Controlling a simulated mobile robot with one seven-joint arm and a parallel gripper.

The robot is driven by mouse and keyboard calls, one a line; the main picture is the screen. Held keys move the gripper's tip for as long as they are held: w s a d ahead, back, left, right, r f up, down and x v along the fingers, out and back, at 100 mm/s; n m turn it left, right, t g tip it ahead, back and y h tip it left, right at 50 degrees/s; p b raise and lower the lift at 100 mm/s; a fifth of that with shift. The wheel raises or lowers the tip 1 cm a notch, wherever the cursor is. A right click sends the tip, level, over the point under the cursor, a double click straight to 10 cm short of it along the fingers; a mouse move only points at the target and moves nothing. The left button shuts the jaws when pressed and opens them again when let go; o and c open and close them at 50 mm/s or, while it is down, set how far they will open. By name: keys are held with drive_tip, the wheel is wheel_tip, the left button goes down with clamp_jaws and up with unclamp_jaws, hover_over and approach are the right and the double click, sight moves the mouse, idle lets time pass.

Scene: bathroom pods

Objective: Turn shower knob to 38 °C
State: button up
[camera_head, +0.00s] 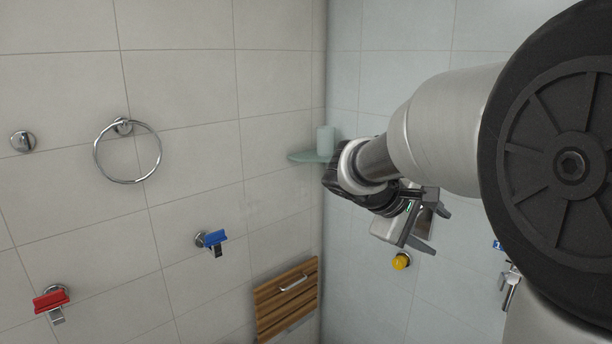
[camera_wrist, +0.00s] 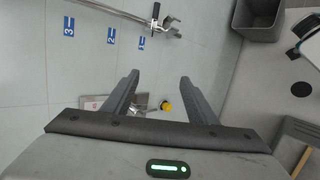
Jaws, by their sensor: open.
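My gripper (camera_head: 436,229) is open and empty, held out in front of the blue-grey tiled wall. In the wrist view its two fingers (camera_wrist: 158,80) are spread apart. A round yellow knob (camera_head: 401,261) is on that wall, just below my gripper in the head view. It also shows in the wrist view (camera_wrist: 165,106), between the fingers, with a small chrome part (camera_wrist: 141,107) beside it. I cannot tell whether this is the shower knob. No temperature marking is readable. A chrome fixture (camera_head: 510,287) on the same wall is partly hidden behind my arm.
Blue labels (camera_wrist: 112,36) numbered 1 to 3 sit beside a chrome bar (camera_wrist: 110,12). A grey bin (camera_wrist: 258,18) is at upper right. A glass corner shelf (camera_head: 313,157), towel ring (camera_head: 128,152), red holder (camera_head: 51,300), blue holder (camera_head: 212,239) and wooden seat (camera_head: 287,300) are at left.

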drive_tip(key=w+a+f+n+t+h+b, duration=0.1)
drive_tip(key=w+a+n+t+h, duration=0.2)
drive_tip(key=w, duration=0.8)
drive_tip(key=w+a+n+t+h, duration=0.25)
drive_tip(key=w+n+t, duration=0.2)
drive_tip(key=w, duration=0.65)
drive_tip(key=f+p+x, duration=0.1)
drive_tip(key=p+x, duration=0.2)
drive_tip(key=x, duration=1.3)
drive_tip(key=shift+d+f+n+g+y, duration=0.35)
drive_tip(key=shift+d+f+g+y, duration=0.1)
drive_tip(key=shift+f, duration=0.15)
drive_tip(key=c, duration=1.1)
drive_tip(key=shift+o, duration=0.2)
